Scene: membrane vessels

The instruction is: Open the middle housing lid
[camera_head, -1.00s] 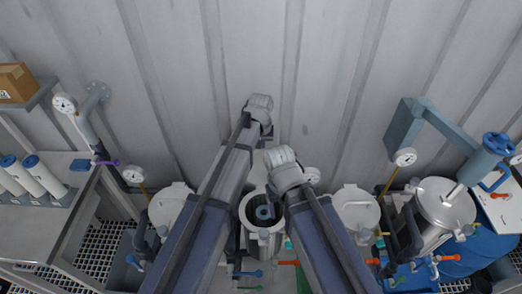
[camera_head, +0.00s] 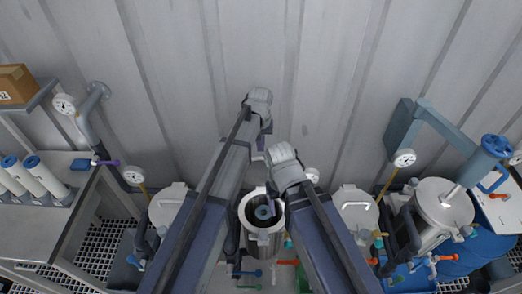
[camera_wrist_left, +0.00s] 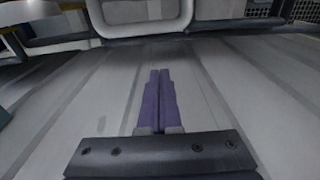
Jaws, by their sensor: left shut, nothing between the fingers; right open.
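The middle housing (camera_head: 264,240) is a metal cylinder below and between my arms in the head view. Its top is open, and a blue-grey ring-shaped part shows inside. I cannot make out its lid; my arms cover the area behind the opening. My left gripper (camera_head: 259,104) is high and beyond the housing, near the wall; its fingers are mostly hidden there. In the left wrist view its purple fingers (camera_wrist_left: 157,100) are pressed together and empty. My right gripper (camera_head: 283,168) is lower, just behind and right of the opening; its fingers are largely hidden by the wrist.
Closed housings with pale lids stand left (camera_head: 168,203) and right (camera_head: 355,208). A larger metal vessel (camera_head: 443,205) and a blue-grey bracket (camera_head: 420,125) stand at right. A bench (camera_head: 45,210) with white cartridges is at left. The ribbed wall (camera_head: 330,70) behind is bare.

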